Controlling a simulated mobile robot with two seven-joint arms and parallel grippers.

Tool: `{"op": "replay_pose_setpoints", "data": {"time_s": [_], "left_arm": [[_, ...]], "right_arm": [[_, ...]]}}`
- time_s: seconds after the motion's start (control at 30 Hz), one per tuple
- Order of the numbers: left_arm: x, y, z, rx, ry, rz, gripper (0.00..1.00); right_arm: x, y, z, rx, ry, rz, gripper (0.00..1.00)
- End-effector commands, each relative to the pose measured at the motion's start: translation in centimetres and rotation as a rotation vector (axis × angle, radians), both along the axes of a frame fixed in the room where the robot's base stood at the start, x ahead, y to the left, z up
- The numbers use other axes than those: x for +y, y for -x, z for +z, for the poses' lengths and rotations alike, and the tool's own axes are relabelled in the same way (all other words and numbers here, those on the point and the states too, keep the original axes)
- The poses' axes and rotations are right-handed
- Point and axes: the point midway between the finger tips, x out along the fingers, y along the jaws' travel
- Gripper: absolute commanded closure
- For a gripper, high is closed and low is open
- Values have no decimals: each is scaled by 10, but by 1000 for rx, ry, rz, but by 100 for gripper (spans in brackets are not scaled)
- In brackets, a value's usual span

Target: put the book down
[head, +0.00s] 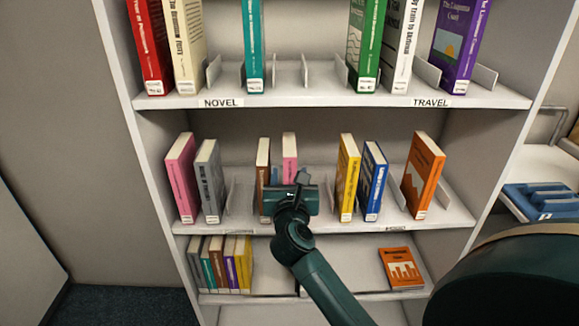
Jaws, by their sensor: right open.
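My right gripper (289,180) is open at the middle shelf, its fingers pointing into the shelf. A pink book (289,146) stands upright directly behind it, its lower part hidden by the gripper. I cannot tell whether the fingers touch it. A brown book (263,160) stands just left of the gripper, partly covered by it. The middle shelf (325,222) has metal dividers between its slots. My left gripper is not in view.
Left on this shelf stand another pink book (182,180) and a grey book (209,182). Right stand yellow (347,178), blue (372,182) and orange (422,176) books. The shelf below holds several books and a flat orange book (401,267).

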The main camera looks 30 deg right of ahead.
Motion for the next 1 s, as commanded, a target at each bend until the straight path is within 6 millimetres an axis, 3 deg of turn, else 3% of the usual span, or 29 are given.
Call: {"op": "replay_pose_setpoints", "data": {"time_s": [0.1, 0.3, 0.67, 0.77, 0.83, 1.0], "left_arm": [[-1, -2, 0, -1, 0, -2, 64], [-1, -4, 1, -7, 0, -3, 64], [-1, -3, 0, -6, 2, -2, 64], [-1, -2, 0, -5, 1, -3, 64], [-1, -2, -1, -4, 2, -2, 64], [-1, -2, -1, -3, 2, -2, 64]], "right_arm": [[15, 24, -1, 2, -4, 1, 51], [31, 51, -1, 1, -2, 0, 51], [38, 66, 3, 6, 74, 3, 51], [43, 78, 11, 29, 295, 20, 51], [54, 90, 19, 60, 541, 44, 51], [106, 124, 20, 172, 1274, 139, 51]]}}
